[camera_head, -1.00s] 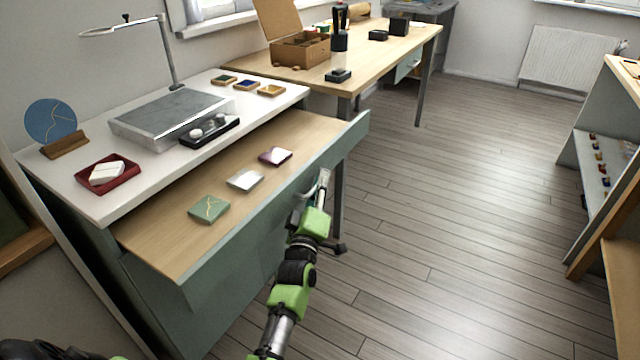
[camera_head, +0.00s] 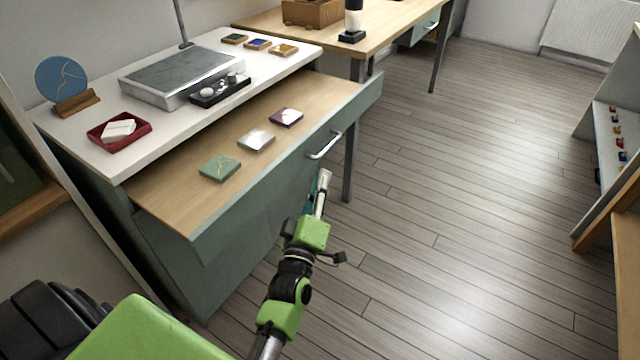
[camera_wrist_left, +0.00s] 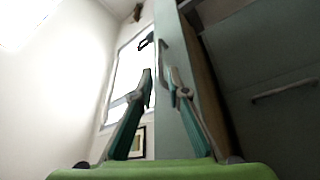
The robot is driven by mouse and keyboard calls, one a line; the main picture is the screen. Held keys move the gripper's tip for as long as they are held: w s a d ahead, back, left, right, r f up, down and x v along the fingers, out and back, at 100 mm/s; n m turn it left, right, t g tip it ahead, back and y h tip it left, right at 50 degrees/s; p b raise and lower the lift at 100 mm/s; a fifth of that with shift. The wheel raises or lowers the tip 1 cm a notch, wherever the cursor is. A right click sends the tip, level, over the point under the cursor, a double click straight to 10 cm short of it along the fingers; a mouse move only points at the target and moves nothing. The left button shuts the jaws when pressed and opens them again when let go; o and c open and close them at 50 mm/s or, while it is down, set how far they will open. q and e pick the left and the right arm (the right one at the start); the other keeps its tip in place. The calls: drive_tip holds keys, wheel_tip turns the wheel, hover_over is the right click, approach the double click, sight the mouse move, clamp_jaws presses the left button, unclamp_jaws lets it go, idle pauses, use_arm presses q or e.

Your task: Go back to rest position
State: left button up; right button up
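My left gripper (camera_head: 322,181) is just below the drawer handle, in front of the green drawer face and apart from the handle. In the left wrist view its two teal fingers (camera_wrist_left: 160,75) stand apart with nothing between them, so it is open. The drawer (camera_head: 300,165) is pulled out, and its silver handle (camera_head: 324,146) is bare. A dark handle shape (camera_wrist_left: 147,40) shows beyond the fingertips in the wrist view. My right gripper is not in view.
The drawer holds a green tile with gold seams (camera_head: 220,167), a pale tile (camera_head: 257,140) and a purple tile (camera_head: 286,117). A red tray (camera_head: 140,133) and a grey slab (camera_head: 165,82) are on the white top. The floor (camera_head: 470,220) to the right is clear.

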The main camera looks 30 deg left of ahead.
use_arm(q)
drive_tip(key=shift+s+d+f, duration=0.1)
idle(0.5)
